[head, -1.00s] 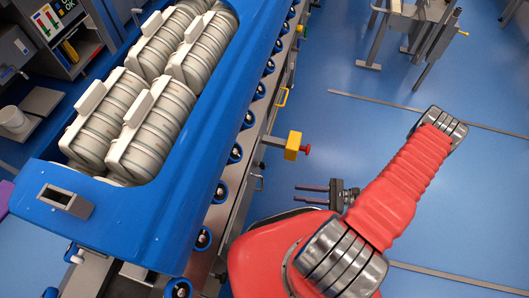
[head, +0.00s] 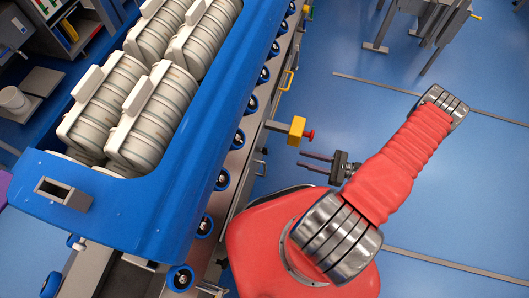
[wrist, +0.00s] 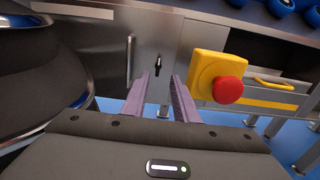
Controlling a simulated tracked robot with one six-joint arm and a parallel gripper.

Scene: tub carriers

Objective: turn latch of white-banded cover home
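My gripper (head: 301,160) is open and empty. Its two fingers point left toward the steel side of the conveyor in the head view. In the wrist view my gripper (wrist: 160,84) faces a grey metal panel (wrist: 150,30), with a small dark knob or latch (wrist: 157,64) just beyond and between the fingertips. No contact with it shows. I cannot tell whether this is the latch of the white-banded cover. No white band is visible on the panel, and a cover with one cannot be made out in either view.
A yellow box with a red button (head: 297,130) sticks out beside my gripper; its red button (wrist: 228,90) is close right of the fingers. A blue carrier (head: 110,215) holding several cream tubs (head: 155,115) stands on the conveyor. Open blue floor (head: 400,110) lies right.

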